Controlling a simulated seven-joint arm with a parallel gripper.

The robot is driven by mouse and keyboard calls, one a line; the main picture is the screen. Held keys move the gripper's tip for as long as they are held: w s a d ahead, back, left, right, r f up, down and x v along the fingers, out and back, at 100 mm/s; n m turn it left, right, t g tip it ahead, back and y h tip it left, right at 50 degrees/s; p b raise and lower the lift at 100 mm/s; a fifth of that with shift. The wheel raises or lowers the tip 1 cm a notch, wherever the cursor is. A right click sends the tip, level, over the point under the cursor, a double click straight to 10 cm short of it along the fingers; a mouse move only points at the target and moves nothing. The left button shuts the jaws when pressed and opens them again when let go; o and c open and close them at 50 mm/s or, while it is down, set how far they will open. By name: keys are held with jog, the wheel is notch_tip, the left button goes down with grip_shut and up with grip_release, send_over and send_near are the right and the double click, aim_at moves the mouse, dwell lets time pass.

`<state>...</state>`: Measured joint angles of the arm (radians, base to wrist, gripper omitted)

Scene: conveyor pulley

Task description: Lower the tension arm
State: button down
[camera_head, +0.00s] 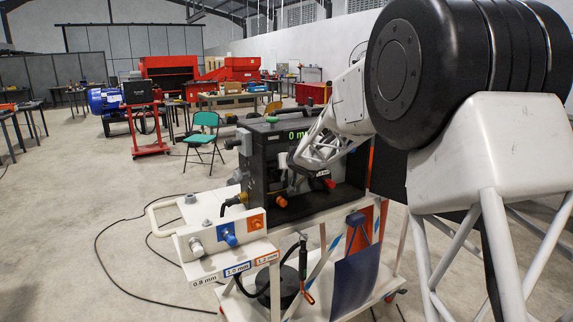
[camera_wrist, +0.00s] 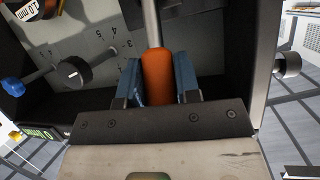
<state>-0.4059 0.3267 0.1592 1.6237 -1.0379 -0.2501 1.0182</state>
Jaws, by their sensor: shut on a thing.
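The tension arm shows in the wrist view as a grey rod (camera_wrist: 152,22) with an orange grip (camera_wrist: 158,78) on its end. My gripper (camera_wrist: 159,88) is shut on this orange grip, with one blue finger pad on each side of it. The lower part of the grip is hidden behind my gripper's body in the wrist view.
A black dial knob (camera_wrist: 74,72) with a numbered scale and a blue knob (camera_wrist: 13,87) sit left in the wrist view. In the head view, a labelled rack (camera_head: 222,268) with blue and orange pieces stands before the box, on a white cart.

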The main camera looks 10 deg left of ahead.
jog(key=shift+w+r, duration=0.1)
dwell(0.5)
jog(key=c, duration=0.8)
grip_release()
jog(key=v, duration=0.7)
jog(key=shift+s+d+r, duration=0.15)
jog(key=shift+s+r, duration=0.1)
jog(key=shift+c, duration=0.6)
